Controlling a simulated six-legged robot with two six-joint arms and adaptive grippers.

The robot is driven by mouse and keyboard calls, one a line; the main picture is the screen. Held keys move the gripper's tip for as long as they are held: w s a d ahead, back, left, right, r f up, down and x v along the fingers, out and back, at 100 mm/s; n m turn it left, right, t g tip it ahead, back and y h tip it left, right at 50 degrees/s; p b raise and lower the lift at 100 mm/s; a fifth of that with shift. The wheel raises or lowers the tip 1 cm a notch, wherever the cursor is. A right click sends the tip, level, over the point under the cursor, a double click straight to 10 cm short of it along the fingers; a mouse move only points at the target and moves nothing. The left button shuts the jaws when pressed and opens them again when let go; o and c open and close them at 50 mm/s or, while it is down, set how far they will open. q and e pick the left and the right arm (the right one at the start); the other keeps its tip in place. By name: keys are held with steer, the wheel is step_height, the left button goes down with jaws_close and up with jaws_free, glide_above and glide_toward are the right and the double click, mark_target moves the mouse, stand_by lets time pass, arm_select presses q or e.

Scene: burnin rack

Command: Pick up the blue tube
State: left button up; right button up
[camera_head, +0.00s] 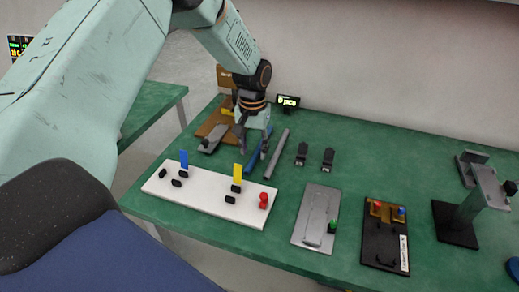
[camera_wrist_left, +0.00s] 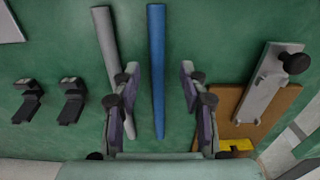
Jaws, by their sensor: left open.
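The blue tube (camera_head: 251,159) lies on the green table, below my left gripper in the head view and partly hidden by it. In the left wrist view the blue tube (camera_wrist_left: 157,60) runs lengthwise between the two fingers, with a gap on each side. My left gripper (camera_wrist_left: 156,85) is open and empty, its fingers pointing down at the table; it also shows in the head view (camera_head: 256,143). How high the fingertips are above the tube I cannot tell. My right gripper is not in view.
A grey tube (camera_head: 276,155) lies close beside the blue one. Two black clips (camera_head: 314,156) stand to its right. A brown board (camera_wrist_left: 267,107) with a grey fixture is on the other side. A white board (camera_head: 205,196) with upright tabs lies in front.

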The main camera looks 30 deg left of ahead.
arm_select(q)
steer(key=shift+d+f, duration=0.15)
steer(key=shift+f, duration=0.7)
steer(key=shift+s+d+r, duration=0.1)
steer(key=shift+r, duration=0.1)
steer(key=shift+a+f, duration=0.15)
steer(key=shift+a, duration=0.05)
steer(key=c, duration=0.4)
steer(key=shift+d, duration=0.15)
jaws_close()
